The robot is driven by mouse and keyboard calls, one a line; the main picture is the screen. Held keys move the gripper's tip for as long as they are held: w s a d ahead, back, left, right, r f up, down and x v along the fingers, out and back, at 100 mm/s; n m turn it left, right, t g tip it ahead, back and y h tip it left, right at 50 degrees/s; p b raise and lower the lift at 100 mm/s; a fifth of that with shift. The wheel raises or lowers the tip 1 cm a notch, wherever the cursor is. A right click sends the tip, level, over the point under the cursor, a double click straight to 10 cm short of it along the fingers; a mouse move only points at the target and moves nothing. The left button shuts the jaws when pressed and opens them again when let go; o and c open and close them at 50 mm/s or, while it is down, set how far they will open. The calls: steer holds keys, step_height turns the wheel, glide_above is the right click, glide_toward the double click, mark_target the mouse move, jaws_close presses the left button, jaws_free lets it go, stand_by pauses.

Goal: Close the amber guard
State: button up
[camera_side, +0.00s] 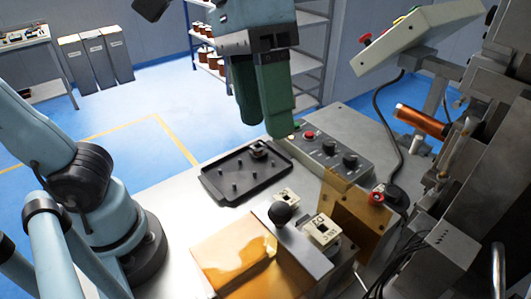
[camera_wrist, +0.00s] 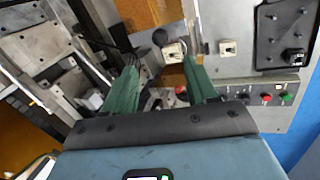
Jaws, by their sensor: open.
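An amber guard panel (camera_side: 235,262) lies at the lower middle of the side view, flat and glossy. More amber panelling (camera_side: 352,207) stands farther right, below the control box. Amber surfaces also show at the top of the wrist view (camera_wrist: 143,12) and between my fingers. A black ball knob (camera_side: 280,212) stands by the near panel; it shows in the wrist view (camera_wrist: 160,37). I cannot tell exactly how the panels join. My gripper (camera_side: 262,130) has green fingers, open and empty, above the bench behind the black tray. In the wrist view the fingers (camera_wrist: 162,68) are spread.
White square-flanged pieces (camera_side: 322,232) sit beside the knob. A black pegged tray (camera_side: 245,175) holds another piece. A control box (camera_side: 332,155) with buttons stands behind. A copper-coloured coil (camera_side: 422,121) and metal machinery rise at right, with a red button (camera_side: 377,197) nearby.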

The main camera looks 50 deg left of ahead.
mark_target(280, 204)
steer(key=x, duration=1.2)
steer(key=shift+c, duration=0.4)
jaws_close()
